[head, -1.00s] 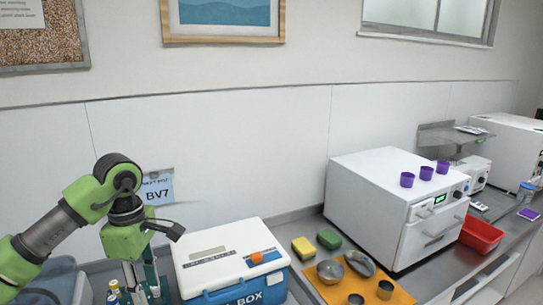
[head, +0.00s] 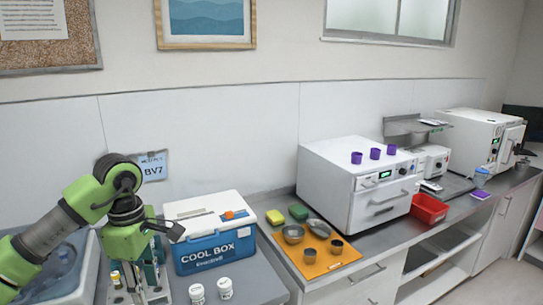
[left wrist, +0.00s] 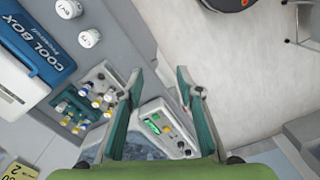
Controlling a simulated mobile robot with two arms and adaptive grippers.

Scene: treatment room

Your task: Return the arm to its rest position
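My left arm comes in from the left in the head view, green and grey, bent at its elbow. My left gripper (head: 140,282) hangs fingers down, left of the cool box (head: 214,248). In the left wrist view the two teal fingers of the gripper (left wrist: 160,76) stand apart with nothing between their tips. Beyond them lie a rack of small capped vials (left wrist: 92,102) and a white device with green displays (left wrist: 165,128). I cannot tell how high the gripper is above them. My right gripper is in neither view.
Two white-capped bottles (head: 225,288) stand in front of the cool box. An orange mat (head: 316,269) with metal bowls and dark cups lies right of it. A white box-shaped appliance (head: 335,195) with purple cups on top and a red bin (head: 430,209) stand farther right.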

